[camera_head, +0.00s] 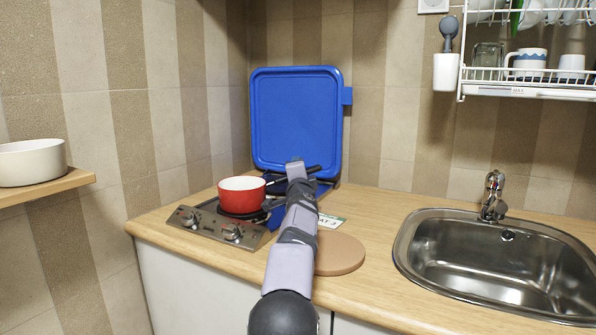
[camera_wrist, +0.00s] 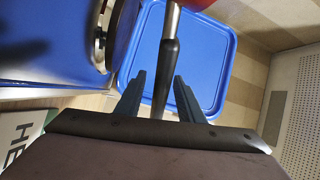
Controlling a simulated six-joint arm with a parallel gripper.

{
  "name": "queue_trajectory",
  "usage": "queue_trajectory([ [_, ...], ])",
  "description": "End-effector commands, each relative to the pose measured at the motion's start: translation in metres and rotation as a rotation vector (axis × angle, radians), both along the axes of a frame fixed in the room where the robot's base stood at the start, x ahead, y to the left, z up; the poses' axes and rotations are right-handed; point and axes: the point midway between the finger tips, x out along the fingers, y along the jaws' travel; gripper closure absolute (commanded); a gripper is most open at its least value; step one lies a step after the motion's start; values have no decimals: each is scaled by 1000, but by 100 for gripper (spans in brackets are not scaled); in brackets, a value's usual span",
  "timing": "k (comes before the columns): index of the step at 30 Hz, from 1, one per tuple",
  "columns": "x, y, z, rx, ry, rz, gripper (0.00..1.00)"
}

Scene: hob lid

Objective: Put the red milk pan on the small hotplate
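The red milk pan (camera_head: 241,196) is upright at the left of the hob (camera_head: 215,225), over a dark hotplate (camera_head: 238,214); I cannot tell whether this is the small one. Its dark handle (camera_head: 284,178) points right and back. In the wrist view the pan's red side (camera_wrist: 196,3) shows at the top edge, and its handle (camera_wrist: 168,60) runs down between my fingers. My gripper (camera_wrist: 160,90) is open, with a gap on each side of the handle. In the head view my arm hides the hob's right part and its fingertips are hard to see.
The blue hob lid (camera_head: 297,120) stands raised against the back wall. A round wooden board (camera_head: 338,254) and a printed card (camera_head: 330,221) lie to the right of my arm. A sink (camera_head: 500,262) is farther right. A white bowl (camera_head: 32,162) sits on a shelf at left.

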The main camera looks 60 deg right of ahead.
Motion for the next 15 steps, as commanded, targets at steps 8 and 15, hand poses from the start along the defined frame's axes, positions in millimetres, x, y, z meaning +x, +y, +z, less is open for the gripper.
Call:
queue_trajectory([
  [8,-9,15,-3,-4,-2,0,65],
  [15,-22,38,-3,-5,-4,0,65],
])
